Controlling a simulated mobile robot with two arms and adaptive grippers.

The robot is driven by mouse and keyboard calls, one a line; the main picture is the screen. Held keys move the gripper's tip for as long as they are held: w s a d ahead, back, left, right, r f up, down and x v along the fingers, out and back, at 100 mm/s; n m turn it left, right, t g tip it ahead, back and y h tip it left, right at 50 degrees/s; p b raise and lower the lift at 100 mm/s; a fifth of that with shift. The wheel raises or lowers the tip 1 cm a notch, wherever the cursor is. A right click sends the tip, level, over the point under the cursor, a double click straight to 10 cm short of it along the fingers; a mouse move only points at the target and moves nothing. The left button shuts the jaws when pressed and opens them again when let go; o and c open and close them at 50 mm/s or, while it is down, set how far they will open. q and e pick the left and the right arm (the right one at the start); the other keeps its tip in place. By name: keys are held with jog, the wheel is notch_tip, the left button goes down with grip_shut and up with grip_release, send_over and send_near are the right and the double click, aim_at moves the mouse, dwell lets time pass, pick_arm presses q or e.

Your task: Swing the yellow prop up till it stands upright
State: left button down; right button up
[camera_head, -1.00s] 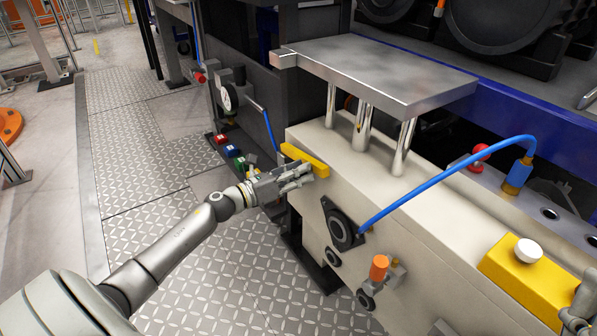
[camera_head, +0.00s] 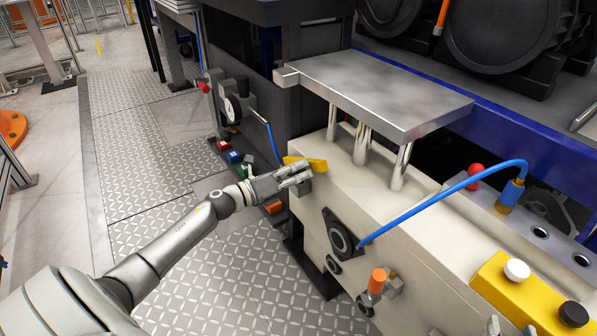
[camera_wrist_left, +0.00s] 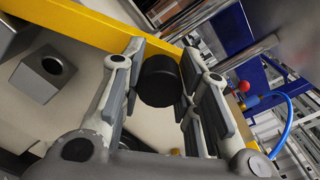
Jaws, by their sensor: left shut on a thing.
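The yellow prop (camera_head: 315,164) is a short bar at the left end of the cream machine block, below the steel plate. It lies near-level in the head view, with its right end slightly raised. In the left wrist view the yellow bar (camera_wrist_left: 85,24) runs behind the fingers, and a black round knob (camera_wrist_left: 158,82) sits between them. My left gripper (camera_head: 303,178) is shut on this knob, which appears to belong to the prop; the fingers hide the join. My right gripper is not in view.
The steel plate (camera_head: 375,88) stands on shiny posts above the block (camera_head: 405,235). A blue hose (camera_head: 440,200) arcs across the block's right part. A gauge (camera_head: 232,110) is behind the gripper. Tread-plate floor (camera_head: 235,265) lies clear below my arm.

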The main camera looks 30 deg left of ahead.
pick_arm(q)
jog(key=shift+w+a+r+n+p, duration=0.15)
jog(key=shift+a+r+n+p, duration=0.2)
jog(key=shift+r+n+p, duration=0.15)
jog(key=shift+w+a+r+n+p, duration=0.15)
jog(key=shift+a+r+n+p, duration=0.2)
jog(key=shift+r+p, duration=0.2)
jog(key=w+a+r+n+p, duration=0.1)
jog(key=w+a+r+n, duration=0.1)
jog(key=a+n, duration=0.3)
jog(key=w+a+r+n+p, duration=0.1)
jog(key=w+a+r+n, duration=0.1)
jog(key=a+n, duration=0.3)
jog(key=shift+w+a+r+n, duration=0.3)
jog(key=shift+a+r, duration=0.25)
jog(key=shift+r, duration=0.35)
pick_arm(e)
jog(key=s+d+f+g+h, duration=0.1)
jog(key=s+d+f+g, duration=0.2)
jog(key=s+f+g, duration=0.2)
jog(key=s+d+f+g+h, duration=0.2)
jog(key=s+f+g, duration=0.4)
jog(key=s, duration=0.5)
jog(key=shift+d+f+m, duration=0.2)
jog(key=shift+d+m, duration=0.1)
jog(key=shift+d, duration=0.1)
pick_arm(q)
jog(key=c, duration=1.1)
grip_release()
jog(key=shift+o, duration=0.2)
